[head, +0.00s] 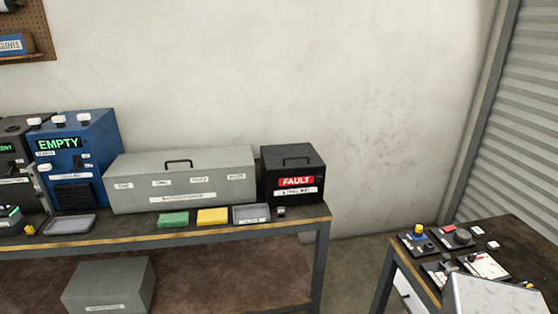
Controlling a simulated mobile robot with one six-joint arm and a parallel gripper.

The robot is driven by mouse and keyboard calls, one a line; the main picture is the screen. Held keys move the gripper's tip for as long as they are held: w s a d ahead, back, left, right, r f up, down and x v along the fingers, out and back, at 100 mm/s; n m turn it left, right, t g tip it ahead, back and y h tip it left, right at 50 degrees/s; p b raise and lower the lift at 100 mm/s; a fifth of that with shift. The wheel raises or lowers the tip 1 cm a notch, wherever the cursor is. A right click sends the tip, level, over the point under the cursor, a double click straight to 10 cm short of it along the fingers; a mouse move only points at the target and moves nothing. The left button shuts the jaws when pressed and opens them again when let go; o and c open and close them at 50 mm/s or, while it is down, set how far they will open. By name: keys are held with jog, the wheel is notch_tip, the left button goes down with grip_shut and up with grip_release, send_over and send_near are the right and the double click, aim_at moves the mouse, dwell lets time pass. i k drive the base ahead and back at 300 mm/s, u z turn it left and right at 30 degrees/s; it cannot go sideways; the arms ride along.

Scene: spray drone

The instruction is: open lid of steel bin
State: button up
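A black box (293,175) with a red FAULT label stands at the right end of the workbench, against the wall. A white label under the red one is too small to read surely, but seems to say steel bin. Its lid (297,155) is shut and carries a dark bar handle (298,161) on top. A long grey box (182,182) stands just left of it, also shut, with a black handle (178,163) on its lid. My gripper is not in view.
The workbench (326,212) holds a green tray (173,220), a yellow tray (212,216) and a grey tray (251,214) in front of the boxes. A blue EMPTY machine (75,160) stands left. Another table (515,232) with control panels is at right, with floor between.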

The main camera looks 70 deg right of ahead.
aim_at(281, 156)
jog(key=u, duration=0.6)
jog(key=k, duration=0.65)
jog(key=z, duration=1.05)
jog(key=i, duration=0.55)
jog(key=u, duration=0.25)
